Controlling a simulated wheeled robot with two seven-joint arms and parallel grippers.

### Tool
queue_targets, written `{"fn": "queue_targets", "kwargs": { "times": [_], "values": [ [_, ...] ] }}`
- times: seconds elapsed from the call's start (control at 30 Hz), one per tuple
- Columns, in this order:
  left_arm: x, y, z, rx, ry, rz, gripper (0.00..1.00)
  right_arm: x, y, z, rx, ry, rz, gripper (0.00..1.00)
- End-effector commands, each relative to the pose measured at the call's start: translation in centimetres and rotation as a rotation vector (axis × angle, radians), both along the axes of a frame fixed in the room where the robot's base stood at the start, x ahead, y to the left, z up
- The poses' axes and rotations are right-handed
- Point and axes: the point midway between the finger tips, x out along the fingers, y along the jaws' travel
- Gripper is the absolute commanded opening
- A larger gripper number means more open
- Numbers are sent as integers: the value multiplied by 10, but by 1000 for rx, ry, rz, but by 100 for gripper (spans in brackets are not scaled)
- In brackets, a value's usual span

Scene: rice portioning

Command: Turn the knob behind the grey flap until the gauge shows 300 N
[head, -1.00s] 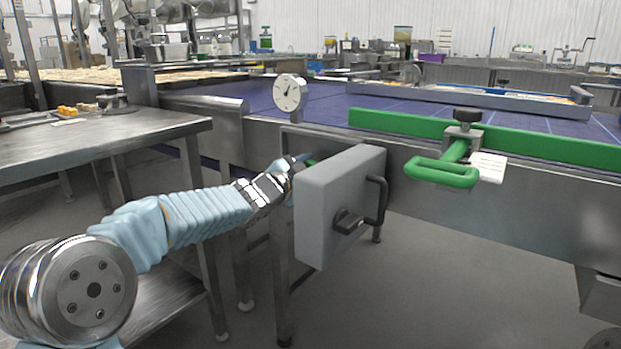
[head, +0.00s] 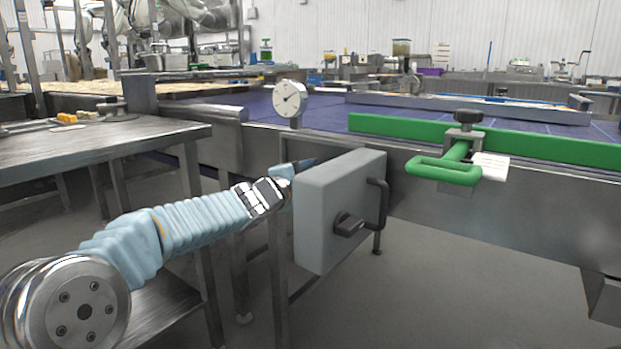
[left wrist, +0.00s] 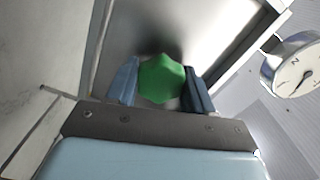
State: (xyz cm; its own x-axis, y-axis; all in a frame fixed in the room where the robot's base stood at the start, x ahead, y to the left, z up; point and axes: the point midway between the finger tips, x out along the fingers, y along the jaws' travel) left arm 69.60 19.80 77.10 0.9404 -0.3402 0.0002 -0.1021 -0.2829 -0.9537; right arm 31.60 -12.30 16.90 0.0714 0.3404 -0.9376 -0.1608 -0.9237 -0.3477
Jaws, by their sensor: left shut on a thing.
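The grey flap (head: 325,215) stands swung open, its black handle facing right. Behind it, in the left wrist view, a green lobed knob (left wrist: 162,78) sits in a metal recess. My left gripper (left wrist: 161,88) has its two blue fingers on either side of the knob and is shut on it. In the head view the left gripper (head: 292,170) reaches behind the flap, which hides the knob. The round white gauge (head: 290,98) stands above the recess, and it also shows in the left wrist view (left wrist: 296,66). My right gripper is not in view.
A green rail (head: 400,125) with a green clamp handle (head: 440,172) runs along the conveyor (head: 335,115) to the right. A steel table (head: 90,145) stands at the left. The floor right of the flap is clear.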

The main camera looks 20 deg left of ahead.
Motion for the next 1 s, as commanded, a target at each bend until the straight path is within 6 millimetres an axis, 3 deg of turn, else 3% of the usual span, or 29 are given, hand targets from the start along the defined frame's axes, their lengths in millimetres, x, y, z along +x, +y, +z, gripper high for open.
{"fn": "queue_targets", "kwargs": {
  "times": [0.27,0.3,0.47,0.77,0.87,1.0],
  "values": [
    [0,-3,0,0,-1,-6,21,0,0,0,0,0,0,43],
    [0,-3,0,0,-1,-6,53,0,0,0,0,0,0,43],
    [0,-2,0,-1,0,-4,76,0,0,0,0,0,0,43],
    [-2,0,0,-1,1,-2,76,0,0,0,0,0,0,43],
    [-11,4,0,-1,0,-1,76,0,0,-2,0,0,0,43],
    [-39,14,1,0,-1,0,76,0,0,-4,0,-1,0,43]
  ]
}}
